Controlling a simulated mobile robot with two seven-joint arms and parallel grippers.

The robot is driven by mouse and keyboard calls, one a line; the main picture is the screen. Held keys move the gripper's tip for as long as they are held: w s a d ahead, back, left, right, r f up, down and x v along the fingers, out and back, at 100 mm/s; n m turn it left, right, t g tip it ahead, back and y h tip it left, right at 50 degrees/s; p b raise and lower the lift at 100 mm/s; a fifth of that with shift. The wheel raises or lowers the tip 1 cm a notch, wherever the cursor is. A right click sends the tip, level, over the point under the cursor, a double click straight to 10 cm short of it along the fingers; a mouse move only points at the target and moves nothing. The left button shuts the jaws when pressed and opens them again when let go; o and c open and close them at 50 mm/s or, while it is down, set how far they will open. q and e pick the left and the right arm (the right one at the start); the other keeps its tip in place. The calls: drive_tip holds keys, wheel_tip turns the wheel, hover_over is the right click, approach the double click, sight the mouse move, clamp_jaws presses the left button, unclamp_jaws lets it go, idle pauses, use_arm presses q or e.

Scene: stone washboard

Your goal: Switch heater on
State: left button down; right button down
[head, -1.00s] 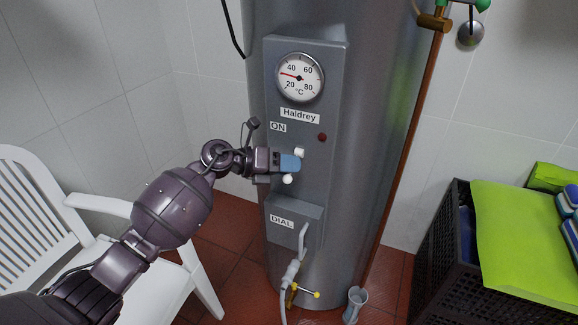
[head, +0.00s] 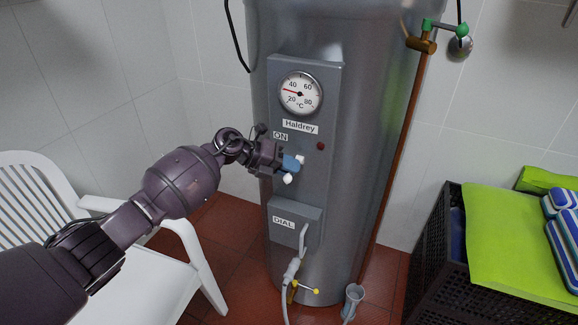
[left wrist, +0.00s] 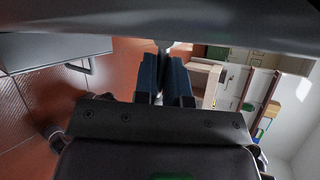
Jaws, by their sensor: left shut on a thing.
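The heater is a tall grey metal cylinder (head: 365,100) with a grey front panel (head: 325,105). The panel carries a round temperature gauge (head: 301,93), an ON label (head: 280,136) and a small dark red lamp (head: 320,146). My left gripper (head: 291,165) is at the panel just below the ON label, shut on the heater switch. White ends of the switch (head: 300,158) show above and below the blue fingers; its middle is hidden. In the left wrist view, the blue fingers (left wrist: 165,72) are close together and what lies between them is unclear. My right gripper is not in view.
A white chair (head: 150,285) stands left. A black crate (head: 432,245) with a green cloth (head: 500,225) stands right.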

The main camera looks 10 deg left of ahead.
use_arm(q)
drive_tip(key=shift+s+d+f+n+g+y+p, duration=0.1)
drive_tip(key=shift+s+n+g+y+p, duration=0.2)
drive_tip(key=shift+g, duration=0.2)
drive_tip(key=shift+n+g, duration=0.4)
drive_tip(key=shift+d+y, duration=0.1)
drive_tip(key=shift+y, duration=0.2)
drive_tip(key=c, duration=1.2)
unclamp_jaws()
drive_tip(key=shift+s+r, duration=0.1)
drive_tip(key=shift+r, duration=0.25)
drive_tip(key=p+v, duration=0.1)
drive_tip(key=v, duration=0.9)
drive_tip(key=shift+a, duration=0.4)
